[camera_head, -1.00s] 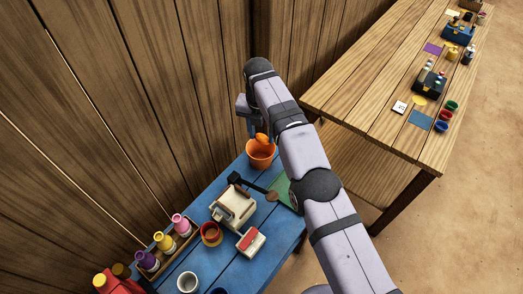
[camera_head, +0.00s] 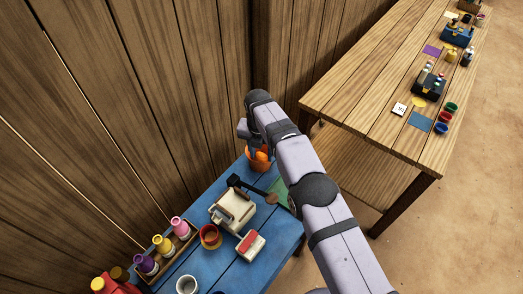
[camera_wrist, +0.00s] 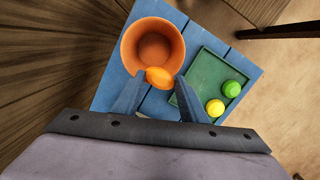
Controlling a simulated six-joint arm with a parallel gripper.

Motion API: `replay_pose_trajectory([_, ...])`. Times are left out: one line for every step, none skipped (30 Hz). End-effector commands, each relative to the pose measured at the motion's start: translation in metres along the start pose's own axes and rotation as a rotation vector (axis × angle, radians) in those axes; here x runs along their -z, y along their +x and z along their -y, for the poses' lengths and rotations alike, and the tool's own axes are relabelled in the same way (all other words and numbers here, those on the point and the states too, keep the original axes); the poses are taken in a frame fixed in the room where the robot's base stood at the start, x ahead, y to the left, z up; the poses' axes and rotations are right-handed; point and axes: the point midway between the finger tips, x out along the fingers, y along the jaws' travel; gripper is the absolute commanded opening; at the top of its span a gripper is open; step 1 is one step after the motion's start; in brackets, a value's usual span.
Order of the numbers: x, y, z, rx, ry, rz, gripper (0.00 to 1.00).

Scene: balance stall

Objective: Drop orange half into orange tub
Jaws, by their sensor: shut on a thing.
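The orange tub (camera_wrist: 130,43) stands open at the top left of the wrist view, its inside empty as far as I see. In the head view the tub (camera_head: 259,163) is at the far end of the blue table, partly covered by my arm. My gripper (camera_wrist: 159,80) is shut on the orange half (camera_wrist: 158,76), which shows between the fingertips. In the wrist view the orange half overlaps the tub's near rim; whether it touches the rim I cannot tell. In the head view it is hard to separate from the tub.
A green tray (camera_wrist: 205,70) with a green fruit (camera_wrist: 232,88) and a yellow fruit (camera_wrist: 215,108) lies right of the tub. A cream scale (camera_head: 232,208), a red-brown cup (camera_head: 210,237) and a rack of bottles (camera_head: 172,250) share the blue table. The wooden wall is close behind.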

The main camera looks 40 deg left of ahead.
Motion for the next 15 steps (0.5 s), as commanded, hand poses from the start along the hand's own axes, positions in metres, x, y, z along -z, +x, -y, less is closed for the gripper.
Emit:
replay_pose_trajectory([0.0, 0.0008, 0.0, 0.0, 0.0, 0.001, 0.14])
replay_pose_trajectory([0.0, 0.0013, -0.0001, 0.0, 0.0, 0.001, 0.14])
replay_pose_trajectory([0.0, 0.0015, -0.0001, 0.0, 0.0, 0.001, 0.14])
replay_pose_trajectory([0.0, 0.0016, -0.0001, 0.0, 0.0, 0.001, 0.14])
replay_pose_trajectory([0.0, 0.0016, -0.0001, 0.0, 0.0, 0.001, 0.14])
replay_pose_trajectory([0.0, 0.0015, -0.0001, 0.0, 0.0, 0.001, 0.15])
replay_pose_trajectory([0.0, 0.0015, -0.0001, 0.0, 0.0, 0.001, 0.15])
replay_pose_trajectory([0.0, 0.0017, -0.0001, 0.0, 0.0, 0.001, 0.15])
replay_pose_trajectory([0.0001, 0.0024, -0.0001, 0.0, 0.0, 0.001, 0.15])
replay_pose_trajectory([0.0003, 0.0033, -0.0001, 0.0, 0.0, 0.001, 0.15])
replay_pose_trajectory([0.0004, 0.0043, -0.0001, 0.0, 0.0, 0.001, 0.15])
replay_pose_trajectory([0.0005, 0.0055, -0.0001, 0.0, 0.0, 0.001, 0.15])
replay_pose_trajectory([0.0006, 0.0063, -0.0001, 0.0, 0.0, 0.001, 0.15])
replay_pose_trajectory([0.0007, 0.007, -0.0001, 0.0, 0.0, 0.001, 0.15])
replay_pose_trajectory([0.0008, 0.0079, -0.0001, 0.0, 0.0, 0.001, 0.15])
